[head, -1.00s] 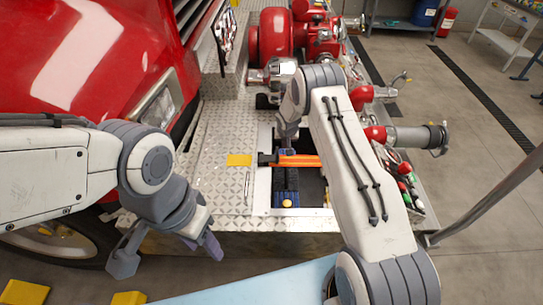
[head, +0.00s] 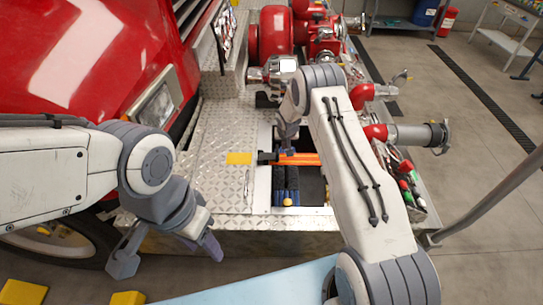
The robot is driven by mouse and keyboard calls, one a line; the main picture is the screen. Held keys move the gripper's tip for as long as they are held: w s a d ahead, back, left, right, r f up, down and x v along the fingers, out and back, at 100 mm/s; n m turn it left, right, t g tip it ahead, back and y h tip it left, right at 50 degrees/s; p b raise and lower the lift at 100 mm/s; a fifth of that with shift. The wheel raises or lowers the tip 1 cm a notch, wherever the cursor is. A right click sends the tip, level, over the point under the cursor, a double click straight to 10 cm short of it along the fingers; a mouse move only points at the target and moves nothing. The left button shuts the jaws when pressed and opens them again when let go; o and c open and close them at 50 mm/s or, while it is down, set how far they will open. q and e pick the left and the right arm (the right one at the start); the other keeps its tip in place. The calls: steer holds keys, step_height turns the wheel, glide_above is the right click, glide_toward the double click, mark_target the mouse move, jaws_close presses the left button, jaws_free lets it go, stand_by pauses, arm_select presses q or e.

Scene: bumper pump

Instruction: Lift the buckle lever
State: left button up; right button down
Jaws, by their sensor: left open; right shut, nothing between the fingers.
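The buckle lever looks to be the orange bar (head: 308,159) with a black end, lying across an open compartment (head: 262,190) in the bumper deck. My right gripper (head: 287,148) reaches down from above at the left part of the orange bar. It is shut with nothing held; its fingertips are small and I cannot tell whether they touch the bar. A dark blue rolled item (head: 286,185) lies in the compartment below the bar. My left gripper (head: 165,255) is open and empty, in front of the bumper and well left of the compartment.
A red truck (head: 80,60) stands at the left. Red pump fittings (head: 272,35) are behind, and a grey pipe outlet (head: 415,136) sticks out at the right. Floor at the right is mostly free.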

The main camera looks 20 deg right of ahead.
steer(key=shift+f+b, duration=1.65)
steer(key=shift+f, duration=0.1)
steer(key=shift+a, duration=0.15)
